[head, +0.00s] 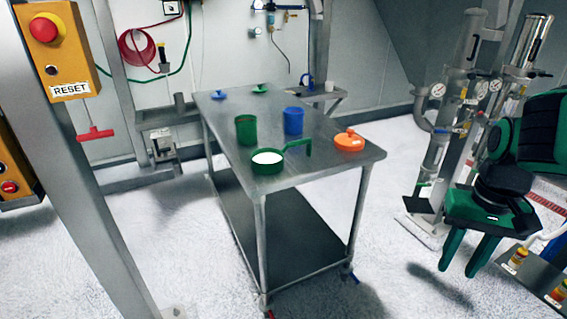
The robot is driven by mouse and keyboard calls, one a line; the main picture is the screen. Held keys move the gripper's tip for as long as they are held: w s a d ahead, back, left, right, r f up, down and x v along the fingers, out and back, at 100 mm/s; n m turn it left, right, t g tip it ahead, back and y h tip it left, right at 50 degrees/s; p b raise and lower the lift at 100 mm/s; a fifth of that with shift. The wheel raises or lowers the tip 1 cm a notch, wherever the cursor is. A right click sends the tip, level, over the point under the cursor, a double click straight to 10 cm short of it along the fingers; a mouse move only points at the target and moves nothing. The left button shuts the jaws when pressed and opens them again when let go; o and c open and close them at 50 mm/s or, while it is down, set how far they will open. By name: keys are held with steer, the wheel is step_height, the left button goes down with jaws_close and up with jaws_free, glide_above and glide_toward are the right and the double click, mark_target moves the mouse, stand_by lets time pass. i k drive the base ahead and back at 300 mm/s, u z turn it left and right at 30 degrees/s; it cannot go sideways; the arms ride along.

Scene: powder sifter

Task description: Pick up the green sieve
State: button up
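The green sieve (276,168) lies on the steel table (341,160) near its front edge, in the head view. It is a round, shallow ring with a pale white inside. Its handle reaches to the right and ends in a downturned tip. My gripper (463,268) hangs at the right, well away from the table, with its two green fingers pointing down. The fingers are apart and nothing shows between them.
Blue and green lids lie at the back. A metal post (80,160) rises at left. Steel piping (440,140) stands behind my arm.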

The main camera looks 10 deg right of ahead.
mark_target(265, 161)
steer(key=k, duration=1.05)
steer(key=z, duration=0.6)
steer(key=i, duration=1.7)
steer(key=u, duration=0.6)
steer(key=i, duration=0.7)
steer(key=u, duration=0.5)
